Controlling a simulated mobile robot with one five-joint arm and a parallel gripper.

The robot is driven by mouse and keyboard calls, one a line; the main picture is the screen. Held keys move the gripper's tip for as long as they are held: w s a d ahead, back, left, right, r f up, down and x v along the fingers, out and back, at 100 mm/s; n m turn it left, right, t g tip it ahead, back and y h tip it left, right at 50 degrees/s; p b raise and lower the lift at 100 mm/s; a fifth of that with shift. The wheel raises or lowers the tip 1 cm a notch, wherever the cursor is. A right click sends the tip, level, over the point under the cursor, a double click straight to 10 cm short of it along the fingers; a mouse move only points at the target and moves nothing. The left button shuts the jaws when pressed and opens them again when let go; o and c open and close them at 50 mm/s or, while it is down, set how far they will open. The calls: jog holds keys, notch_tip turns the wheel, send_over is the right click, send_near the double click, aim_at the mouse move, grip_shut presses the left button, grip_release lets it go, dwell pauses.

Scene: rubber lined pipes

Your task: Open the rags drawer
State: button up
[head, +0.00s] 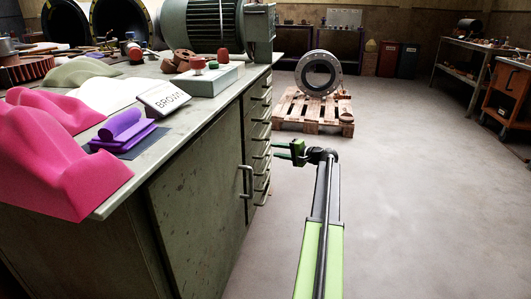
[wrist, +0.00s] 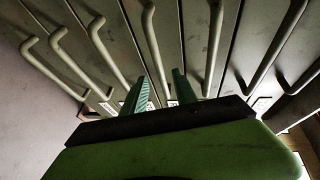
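The bench cabinet has a column of grey drawers (head: 257,130) with bar handles on its right-hand face. In the wrist view the drawer fronts (wrist: 185,45) fan across the picture, each with a curved bar handle. Small white labels show near the gripper, but I cannot read them, so I cannot tell which is the rags drawer. No drawer visibly stands out. My gripper (head: 286,149) is beside the drawer column. In the wrist view my gripper (wrist: 160,77) has its green fingers apart, with one handle (wrist: 153,50) between them in the picture. I cannot tell whether they touch it.
A cabinet door (head: 195,205) with its own handle is left of the drawers. The benchtop carries a pink form (head: 65,150), a purple block (head: 123,130) and a green motor (head: 205,25). A pallet (head: 312,112) with a pipe flange stands behind. The floor right is clear.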

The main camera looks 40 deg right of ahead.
aim_at(267, 148)
jog(key=x, duration=0.6)
jog(key=shift+w+b, duration=0.1)
jog(key=shift+b, duration=0.3)
grip_shut()
dwell(0.9)
